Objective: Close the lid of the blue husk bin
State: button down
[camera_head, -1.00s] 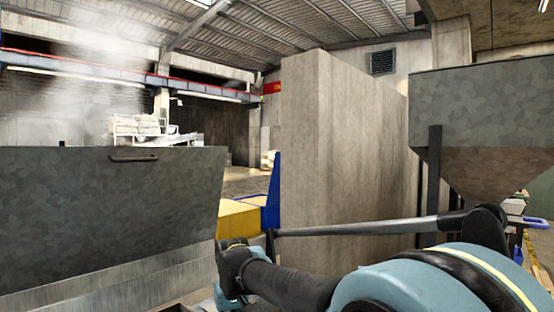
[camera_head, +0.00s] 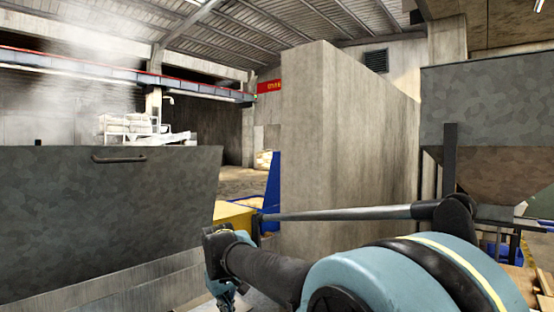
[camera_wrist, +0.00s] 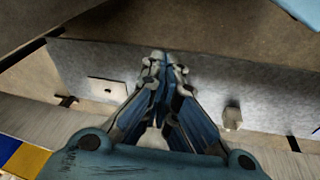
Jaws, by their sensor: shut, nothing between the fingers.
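A blue upright panel (camera_head: 272,187) stands beyond a concrete block in the head view, with tan material at its foot and a yellow part in front. It may be the blue husk bin with its lid raised; the block hides its right side. My gripper (camera_head: 222,292) is low in the head view, well short of the blue panel. In the wrist view my gripper (camera_wrist: 164,62) is shut and empty, in front of a grey metal surface. A small blue and yellow patch (camera_wrist: 27,160) shows at lower left there; I cannot tell what it belongs to.
A tall concrete block (camera_head: 345,150) stands in the middle. A grey metal container with a handle (camera_head: 80,205) fills the left. A grey hopper (camera_head: 490,110) is at right. Open floor (camera_head: 238,180) shows beyond the container.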

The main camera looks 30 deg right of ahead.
aim_at(278, 154)
jog(key=w+d+r+n+t+h, duration=0.3)
jog(key=w+d+r+n+h, duration=0.3)
jog(key=w+d+r+n, duration=1)
jog(key=w+d+r+n+t+h, duration=0.3)
jog(key=w+d+r+n+h, duration=0.3)
jog(key=w+d+r+n, duration=0.95)
jog(key=shift+w+d+r+n+t+h, duration=0.3)
jog(key=shift+w+d+r+n, duration=1.35)
jog(key=shift+w, duration=2.8)
jog(key=shift+w+d+r+n+t+h, duration=0.25)
jog(key=shift+w+d+r+n+t, duration=0.3)
jog(key=shift+w+d+r, duration=2.4)
jog(key=shift+w+d+r+n+t+h, duration=0.25)
jog(key=shift+w+d+r+n, duration=0.7)
jog(key=shift+w+d, duration=3.55)
jog(key=w+a, duration=0.3)
jog(key=shift+w+f, duration=0.1)
jog(key=shift+f, duration=0.1)
